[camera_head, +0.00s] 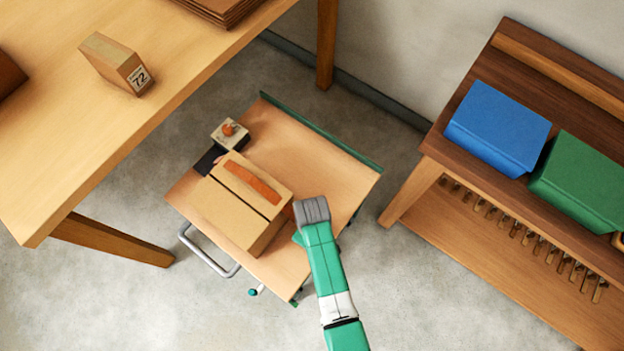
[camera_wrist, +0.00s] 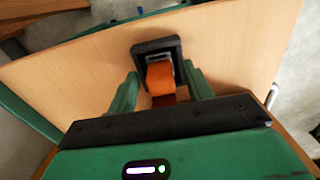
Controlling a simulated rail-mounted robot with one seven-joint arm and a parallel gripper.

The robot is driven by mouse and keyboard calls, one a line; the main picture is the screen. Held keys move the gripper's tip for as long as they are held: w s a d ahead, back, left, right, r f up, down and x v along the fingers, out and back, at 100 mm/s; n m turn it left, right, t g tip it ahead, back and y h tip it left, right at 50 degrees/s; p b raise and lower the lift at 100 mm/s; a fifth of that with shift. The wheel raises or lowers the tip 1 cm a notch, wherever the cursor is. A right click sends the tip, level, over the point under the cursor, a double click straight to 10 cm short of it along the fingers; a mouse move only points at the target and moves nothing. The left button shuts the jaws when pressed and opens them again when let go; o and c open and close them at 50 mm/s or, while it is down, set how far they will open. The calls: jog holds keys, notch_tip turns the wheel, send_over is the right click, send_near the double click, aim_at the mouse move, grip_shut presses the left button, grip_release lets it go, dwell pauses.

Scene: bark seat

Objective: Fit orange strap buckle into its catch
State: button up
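The orange strap (camera_head: 252,184) lies over a cardboard box (camera_head: 222,210) on the trolley. My gripper (camera_wrist: 161,70) is low over the trolley top, at the box's right side in the head view, where the grey gripper body (camera_head: 312,210) hides what lies beneath. In the wrist view, an orange strap end or buckle (camera_wrist: 160,78) sits between my two green fingers, with gaps visible on both sides. It meets a black square frame (camera_wrist: 146,47), seemingly the catch, just beyond the fingertips. I cannot tell whether it is seated inside.
The wooden trolley top (camera_head: 325,165) has a green rim and free room at the upper right. A small block with an orange knob (camera_head: 229,132) stands behind the box. A table (camera_head: 90,150) is at left; a shelf with blue (camera_head: 498,128) and green (camera_head: 585,180) boxes at right.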

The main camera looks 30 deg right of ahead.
jog(key=shift+r, duration=0.15)
notch_tip(320, 180, up, 13)
jog(key=p, duration=0.4)
jog(key=shift+f+p, duration=0.2)
jog(key=shift+p, duration=0.1)
jog(key=w+a+r+m+t+h, duration=0.1)
jog(key=w+r+t, duration=0.4)
jog(key=r, duration=0.6)
jog(key=w+a+r+t, duration=0.1)
jog(key=w+r+t, duration=0.2)
jog(key=w+r, duration=0.55)
jog(key=w+a+r+m+t+h, duration=0.1)
jog(key=w+r+t, duration=0.3)
jog(key=r, duration=0.8)
jog(key=s+a+r+m+t, duration=0.1)
jog(key=s+a+r+t, duration=0.15)
jog(key=r, duration=0.65)
jog(key=s+a+r+t+y, duration=0.1)
jog(key=a+r+t, duration=0.15)
jog(key=r, duration=0.65)
jog(key=s+a+r+m+t, duration=0.1)
jog(key=s+r+t, duration=0.15)
jog(key=r, duration=0.75)
jog(key=s+a+r+t+y, duration=0.1)
jog(key=s+a+r+t, duration=0.2)
jog(key=s+r+t, duration=0.2)
jog(key=s+r, duration=0.3)
jog(key=r, duration=0.3)
jog(key=shift+s+m, duration=0.4)
